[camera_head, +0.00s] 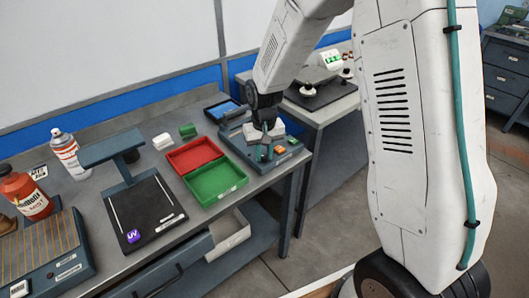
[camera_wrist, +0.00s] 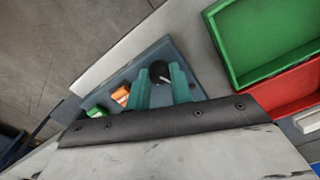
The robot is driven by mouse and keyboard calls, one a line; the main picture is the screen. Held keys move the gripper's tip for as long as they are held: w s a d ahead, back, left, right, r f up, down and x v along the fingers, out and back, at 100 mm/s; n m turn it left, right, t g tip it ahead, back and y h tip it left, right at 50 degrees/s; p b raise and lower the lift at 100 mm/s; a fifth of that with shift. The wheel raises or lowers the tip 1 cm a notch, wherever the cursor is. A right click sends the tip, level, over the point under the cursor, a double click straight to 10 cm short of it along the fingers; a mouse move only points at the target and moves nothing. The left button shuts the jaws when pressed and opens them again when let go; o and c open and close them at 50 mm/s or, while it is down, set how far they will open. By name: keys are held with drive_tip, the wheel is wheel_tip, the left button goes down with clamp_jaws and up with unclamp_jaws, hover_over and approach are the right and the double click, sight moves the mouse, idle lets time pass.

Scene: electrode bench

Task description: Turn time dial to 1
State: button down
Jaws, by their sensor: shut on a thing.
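The blue-grey control box (camera_head: 236,143) stands at the right end of the bench. In the wrist view its top face (camera_wrist: 122,83) is partly covered by my gripper. My gripper (camera_wrist: 160,74) points down at this box, and its two teal fingers stand on either side of a round black dial (camera_wrist: 159,70). The jaws are shut on the dial. In the head view my gripper (camera_head: 264,153) is over the box and the dial is hidden. An orange button (camera_wrist: 121,95) and a green button (camera_wrist: 96,111) sit beside the fingers. I cannot read the dial's marks.
A red tray (camera_head: 193,155) and a green tray (camera_head: 216,182) lie close left of the box. A black UV stand (camera_head: 145,212), a spray can (camera_head: 69,154) and a red bottle (camera_head: 25,194) are further left.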

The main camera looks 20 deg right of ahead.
sight(264, 156)
drive_tip(key=shift+n, duration=2.2)
drive_tip(key=c, duration=1.2)
unclamp_jaws()
drive_tip(key=shift+c, duration=0.2)
drive_tip(key=shift+r, duration=0.15)
wheel_tip(264, 156, up, 8)
drive_tip(key=shift+f, duration=0.2)
